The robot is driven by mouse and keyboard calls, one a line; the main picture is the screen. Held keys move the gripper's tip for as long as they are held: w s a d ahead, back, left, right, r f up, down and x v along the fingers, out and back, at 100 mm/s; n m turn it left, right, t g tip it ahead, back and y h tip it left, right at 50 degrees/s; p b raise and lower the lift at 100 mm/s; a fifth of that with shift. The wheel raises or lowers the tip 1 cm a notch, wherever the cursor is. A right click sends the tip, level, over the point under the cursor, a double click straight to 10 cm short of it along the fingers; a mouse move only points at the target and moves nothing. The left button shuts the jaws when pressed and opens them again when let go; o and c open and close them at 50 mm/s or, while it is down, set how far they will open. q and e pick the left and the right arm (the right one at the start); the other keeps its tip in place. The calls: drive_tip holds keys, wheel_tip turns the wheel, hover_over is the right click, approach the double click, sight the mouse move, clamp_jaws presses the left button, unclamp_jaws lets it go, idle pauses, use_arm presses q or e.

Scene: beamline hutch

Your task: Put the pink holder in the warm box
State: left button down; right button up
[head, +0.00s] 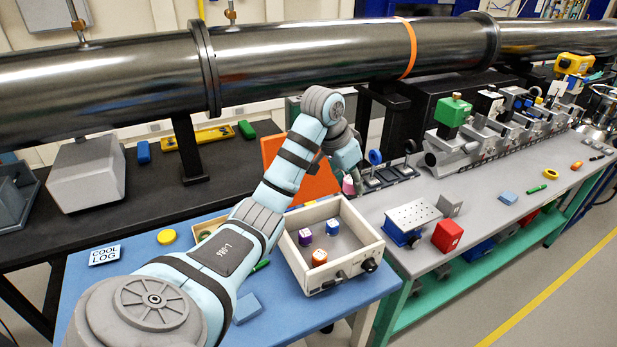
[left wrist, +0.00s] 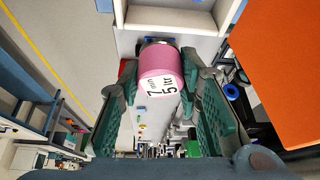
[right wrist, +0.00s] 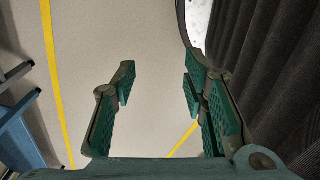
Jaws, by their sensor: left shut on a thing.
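The pink holder (head: 348,186) is in my left gripper (head: 350,172), above the back right corner of an open cream box (head: 294,261), apparently the warm box. In the left wrist view the pink holder (left wrist: 161,68) is a pink cylinder with a white printed label, between the two green-padded fingers. The cream box wall (left wrist: 180,22) shows beyond it at the top. Inside the box stand a purple holder (head: 305,238), a blue holder (head: 333,227) and an orange holder (head: 319,257). My right gripper (right wrist: 158,85) is open and empty, above the floor.
An orange panel (head: 290,160) stands up behind the box. A row of dark slots (head: 390,173) and a perforated metal plate (head: 413,214) lie to the right. The large steel pipe (head: 300,60) runs across behind. The box floor has bare room at its back right.

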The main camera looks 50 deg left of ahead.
use_arm(q)
drive_tip(key=shift+w+d+f, duration=0.3)
drive_tip(key=shift+d+f, duration=0.05)
drive_tip(key=shift+d, duration=0.35)
drive_tip(key=b, duration=0.5)
hover_over(351, 249)
wheel_tip(351, 249, down, 7)
drive_tip(key=f, duration=0.3)
drive_tip(key=s+f, duration=0.1)
drive_tip(key=f, duration=0.2)
drive_tip(key=s+f, duration=0.1)
drive_tip(key=f, duration=0.2)
drive_tip(key=shift+f+b, duration=0.3)
drive_tip(key=shift+f, duration=0.1)
drive_tip(key=f, duration=0.3)
drive_tip(key=shift+w+f+g, duration=0.25)
drive_tip(key=shift+f+g, duration=0.05)
drive_tip(key=shift+w+f, duration=0.15)
drive_tip(key=shift+f, duration=0.15)
drive_tip(key=shift+a, duration=0.1)
drive_tip(key=shift+s, duration=0.25)
drive_tip(key=c, duration=1.2)
unclamp_jaws()
drive_tip(key=shift+w, duration=0.1)
drive_tip(key=shift+o, duration=0.2)
use_arm(e)
drive_tip(key=w+f, duration=0.2)
drive_tip(key=f, duration=0.1)
drive_tip(key=w+f, duration=0.1)
drive_tip(key=shift+f, duration=0.35)
